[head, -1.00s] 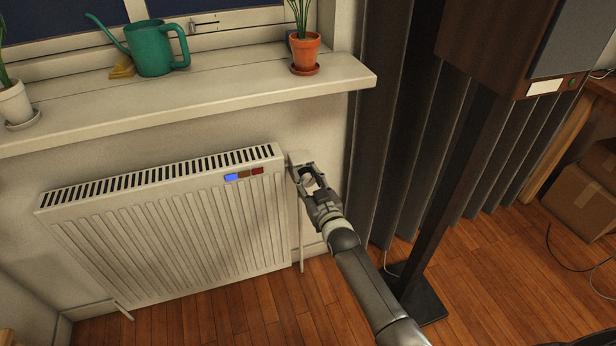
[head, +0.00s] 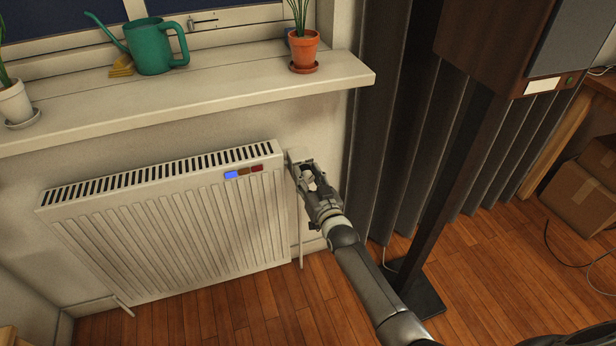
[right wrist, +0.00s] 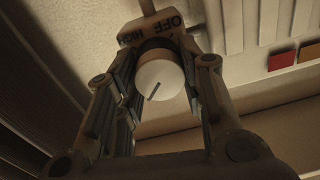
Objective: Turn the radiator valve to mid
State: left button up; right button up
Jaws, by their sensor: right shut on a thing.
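The white radiator (head: 165,235) hangs on the wall under the sill. Its valve is at its upper right corner, mostly hidden by my right gripper (head: 303,172) in the head view. In the right wrist view, the round white valve knob (right wrist: 160,80) has a dark pointer line. The collar behind it (right wrist: 152,27) reads OFF and HIGH; no mid mark is legible. My right gripper's fingers are around the knob, shut on it. My left gripper is out of view.
The sill (head: 220,95) juts out above the radiator, with a green watering can (head: 152,47) and a potted plant (head: 303,50) on it. A dark curtain (head: 385,130) and a speaker stand (head: 440,190) stand close to the right of my arm.

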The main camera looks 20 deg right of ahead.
jog(key=o, duration=1)
jog(key=shift+o, duration=0.2)
jog(key=s, duration=1.2)
jog(key=shift+d, duration=0.4)
